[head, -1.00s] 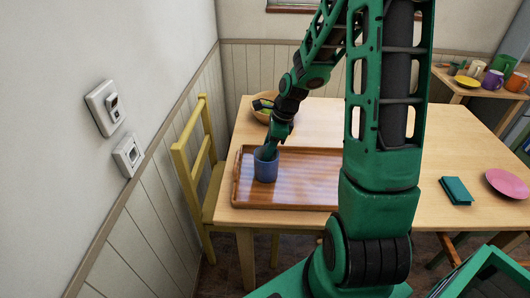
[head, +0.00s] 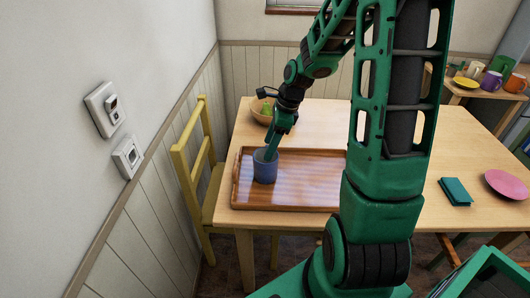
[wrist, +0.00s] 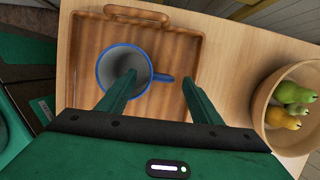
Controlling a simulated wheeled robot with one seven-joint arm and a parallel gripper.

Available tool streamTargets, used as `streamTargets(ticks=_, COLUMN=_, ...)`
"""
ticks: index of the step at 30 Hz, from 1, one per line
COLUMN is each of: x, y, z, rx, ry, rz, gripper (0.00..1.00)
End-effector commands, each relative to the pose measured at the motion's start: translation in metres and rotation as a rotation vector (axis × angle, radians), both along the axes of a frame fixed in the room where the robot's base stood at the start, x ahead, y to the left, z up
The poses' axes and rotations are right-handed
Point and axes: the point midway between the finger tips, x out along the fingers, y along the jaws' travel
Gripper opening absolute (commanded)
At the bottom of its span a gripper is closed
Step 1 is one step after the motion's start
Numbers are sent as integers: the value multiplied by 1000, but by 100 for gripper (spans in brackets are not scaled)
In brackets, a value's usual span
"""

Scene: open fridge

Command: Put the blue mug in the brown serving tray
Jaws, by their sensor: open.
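The blue mug (head: 264,170) stands upright in the left part of the brown serving tray (head: 310,180) on the table. In the wrist view the mug (wrist: 104,68) shows its open top, with its handle toward the right, and the tray (wrist: 188,48) lies beneath it. My gripper (wrist: 160,79) is open above the mug, with the handle between its fingers. The left finger overlaps the mug's opening, and the right finger is outside it. In the head view my gripper (head: 271,154) is at the mug's rim. I cannot tell whether a finger touches the mug.
A wooden bowl (wrist: 262,107) with green and yellow fruit stands beside the tray. A yellow chair (head: 184,170) is at the table's left. A teal book-like object (head: 455,191) and a pink plate (head: 508,184) lie at the right. A side table behind holds several mugs.

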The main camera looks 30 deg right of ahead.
Motion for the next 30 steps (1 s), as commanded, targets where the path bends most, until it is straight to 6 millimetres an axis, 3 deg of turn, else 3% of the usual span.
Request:
streamTargets(ticks=3, x=-4, y=-7, z=25, rx=-3, ry=-4, rz=-1, gripper=59)
streamTargets(ticks=10, x=-10, y=-16, z=60, rx=-2, ry=-2, rz=-1, gripper=59)
streamTargets(ticks=21, x=-16, y=-19, z=76, rx=-11, ry=-3, rz=20, gripper=59)
streamTargets(ticks=26, x=-38, y=-21, z=84, rx=-78, ry=-15, rz=160, gripper=59)
streamTargets(ticks=30, x=-71, y=-24, z=95, rx=-160, ry=-26, rz=363, gripper=59)
